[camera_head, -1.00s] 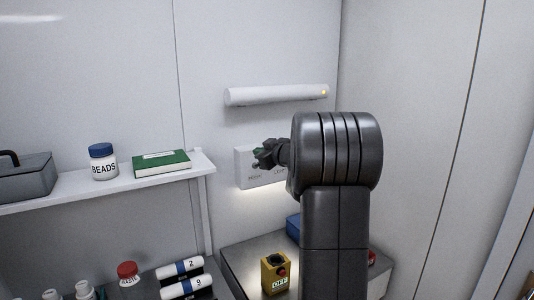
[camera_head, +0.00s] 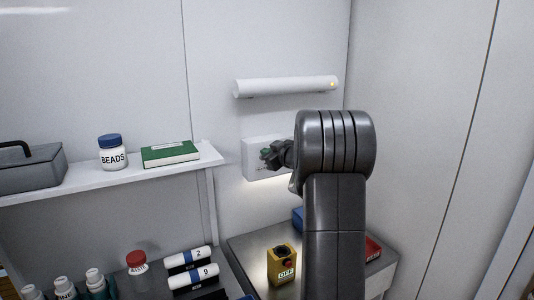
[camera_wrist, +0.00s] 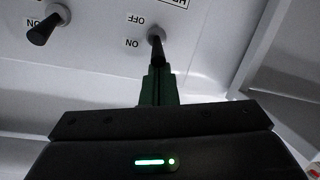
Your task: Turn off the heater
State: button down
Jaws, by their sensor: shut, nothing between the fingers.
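A white switch panel (camera_head: 252,160) is on the back wall, partly hidden by my gripper. In the wrist view its labels are upside down. A dark toggle lever (camera_wrist: 157,42) stands beside OFF and ON labels, under a cut-off label starting "HE". The lever tilts towards the ON side. My gripper (camera_wrist: 159,72) is shut and empty, its green fingertips right at the lever's end; whether they touch cannot be told. It also shows in the head view (camera_head: 267,154). A second dark lever (camera_wrist: 42,32) is to the left. A white wall bar (camera_head: 285,87), perhaps the heater, has a lit orange light.
A shelf (camera_head: 110,181) at left holds a beads jar (camera_head: 112,153) and a green book (camera_head: 170,153). A side wall closes the right.

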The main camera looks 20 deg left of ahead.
jog(key=shift+s+d+f+t+y+b, duration=0.15)
jog(key=shift+f+t+y+b, duration=0.25)
jog(key=shift+b, duration=1.55)
jog(key=b, duration=0.3)
jog(key=f+y+b, duration=0.1)
jog(key=b, duration=0.2)
jog(key=shift+s+d+f+t+b, duration=0.1)
jog(key=shift+d+f+t+b, duration=0.05)
jog(key=shift+f+t+b, duration=0.15)
jog(key=s+d+f+n+t+y+b, duration=0.1)
jog(key=s+d+f+t+y+b, duration=0.1)
jog(key=s+d+b, duration=0.4)
jog(key=d+f+y+b, duration=0.1)
jog(key=b, duration=0.4)
jog(key=shift+s+f+y+b, duration=0.3)
jog(key=shift+y, duration=0.1)
